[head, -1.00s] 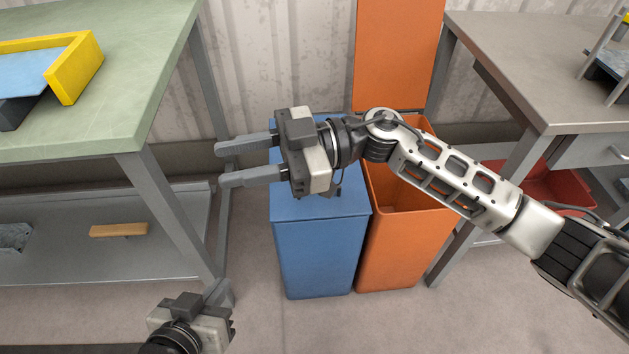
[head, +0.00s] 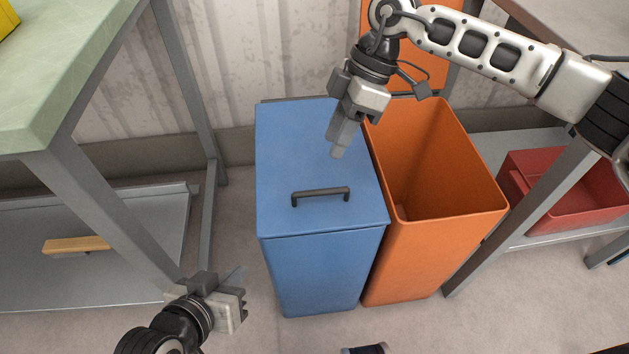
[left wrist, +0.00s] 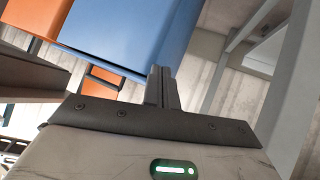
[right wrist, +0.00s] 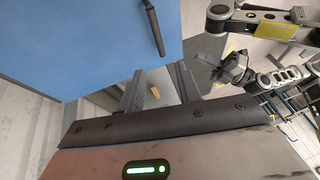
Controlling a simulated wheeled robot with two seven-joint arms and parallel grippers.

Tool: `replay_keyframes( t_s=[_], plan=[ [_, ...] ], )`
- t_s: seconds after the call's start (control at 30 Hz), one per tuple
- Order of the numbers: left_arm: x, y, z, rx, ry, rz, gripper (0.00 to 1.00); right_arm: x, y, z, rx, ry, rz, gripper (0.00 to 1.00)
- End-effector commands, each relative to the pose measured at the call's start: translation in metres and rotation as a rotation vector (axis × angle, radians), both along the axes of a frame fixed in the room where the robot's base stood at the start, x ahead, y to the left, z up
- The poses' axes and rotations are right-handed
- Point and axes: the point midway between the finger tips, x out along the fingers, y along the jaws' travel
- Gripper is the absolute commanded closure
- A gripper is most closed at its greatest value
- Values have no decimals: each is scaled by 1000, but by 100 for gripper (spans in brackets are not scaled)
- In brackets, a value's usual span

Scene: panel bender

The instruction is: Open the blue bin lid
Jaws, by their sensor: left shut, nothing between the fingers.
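The blue bin (head: 312,270) stands on the floor with its blue lid (head: 295,145) closed. A dark bar handle (head: 320,194) sits near the lid's front edge; it also shows in the right wrist view (right wrist: 153,28). My right gripper (head: 338,148) is above the lid's right side, behind the handle, fingers pointing down. Its two fingers stand apart in the right wrist view (right wrist: 158,88), with nothing between them. My left gripper (head: 238,278) is low, left of the bin's front, apart from it. Its fingers are together and empty in the left wrist view (left wrist: 162,85).
An orange bin (head: 435,255) with its lid up stands close against the blue bin's right side. A green-topped workbench (head: 70,80) is on the left. A red crate (head: 575,205) sits on a shelf at right. Floor in front is mostly clear.

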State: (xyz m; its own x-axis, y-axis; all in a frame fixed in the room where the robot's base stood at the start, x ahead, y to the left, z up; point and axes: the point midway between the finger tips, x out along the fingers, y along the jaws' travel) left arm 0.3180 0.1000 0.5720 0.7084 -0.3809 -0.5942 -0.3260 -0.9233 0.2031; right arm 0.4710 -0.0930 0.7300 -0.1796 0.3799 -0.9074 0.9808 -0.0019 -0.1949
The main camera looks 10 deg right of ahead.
Motion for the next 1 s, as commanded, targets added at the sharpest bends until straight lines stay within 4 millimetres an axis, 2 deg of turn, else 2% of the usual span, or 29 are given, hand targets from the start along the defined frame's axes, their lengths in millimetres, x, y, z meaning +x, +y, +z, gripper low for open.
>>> replay_keyframes(
  t_s=[0.03,0.2,0.43,0.6,0.93,1.0],
  plan=[
    [0,-1,-1,-4,-12,-1,100,-3,5,-14,1,4,3,66],
    [2,-3,3,-19,-49,-2,100,-10,20,-47,2,3,4,66],
    [3,-6,8,-37,-91,-4,100,-16,34,-82,2,1,2,66],
    [4,-7,12,-46,-110,-4,100,-18,39,-93,3,1,1,66],
    [5,-7,17,-47,-123,-7,100,-19,40,-94,3,-1,1,66],
    [4,-7,17,-46,-122,-8,100,-19,40,-94,3,-1,1,85]
  ],
)
